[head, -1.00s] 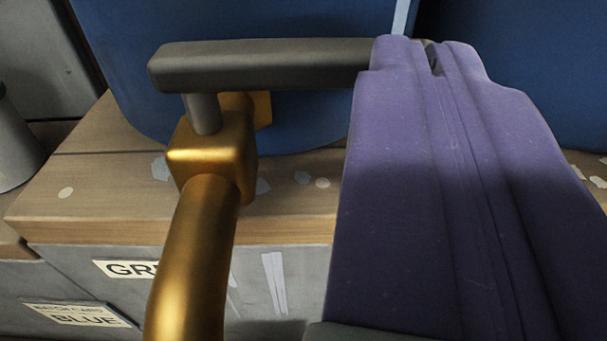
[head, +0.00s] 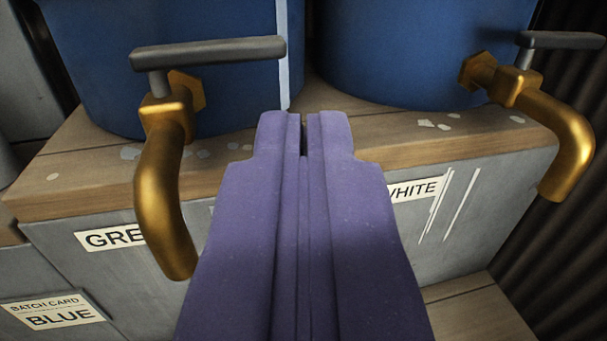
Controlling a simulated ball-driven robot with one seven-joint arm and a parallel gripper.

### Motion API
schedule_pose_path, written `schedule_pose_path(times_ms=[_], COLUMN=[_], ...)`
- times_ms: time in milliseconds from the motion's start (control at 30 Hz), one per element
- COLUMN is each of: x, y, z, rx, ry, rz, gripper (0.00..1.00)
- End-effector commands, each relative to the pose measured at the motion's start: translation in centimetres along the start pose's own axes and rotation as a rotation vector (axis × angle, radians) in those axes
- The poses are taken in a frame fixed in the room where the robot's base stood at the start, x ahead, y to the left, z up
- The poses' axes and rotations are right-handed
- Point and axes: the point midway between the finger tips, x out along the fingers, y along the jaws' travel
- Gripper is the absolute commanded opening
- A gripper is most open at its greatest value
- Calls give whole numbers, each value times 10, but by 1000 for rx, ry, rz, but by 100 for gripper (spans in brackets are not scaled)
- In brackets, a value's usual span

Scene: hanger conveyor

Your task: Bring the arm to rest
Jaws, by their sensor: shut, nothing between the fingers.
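My purple gripper (head: 303,128) is in the lower middle of the head view. Its two fingers are together with nothing between them. Its tips are over the front of the wooden shelf, to the right of the left brass tap (head: 164,180) and apart from it. The left tap's dark lever handle (head: 210,53) lies crosswise, above and beyond my fingertips.
Two blue drums (head: 180,75) and (head: 420,50) stand on the wooden shelf (head: 100,180). The right drum has a brass tap (head: 545,110) with a dark lever (head: 562,40). A lower wooden surface (head: 475,310) is at right.

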Motion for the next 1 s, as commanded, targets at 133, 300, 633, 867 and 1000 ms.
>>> schedule_pose_path(times_ms=[133, 300, 633, 867, 1000], x=[-24, -39, -5, -37, -93], y=[6, 9, 20, 2, -22], z=[-1, 0, -93, -294, -371], rx=[0, 0, -56, -33, -4], ry=[-1, -2, -27, -117, -172], rz=[1, 0, 78, 158, 134], gripper=[0, 0, 0, 0, 0])
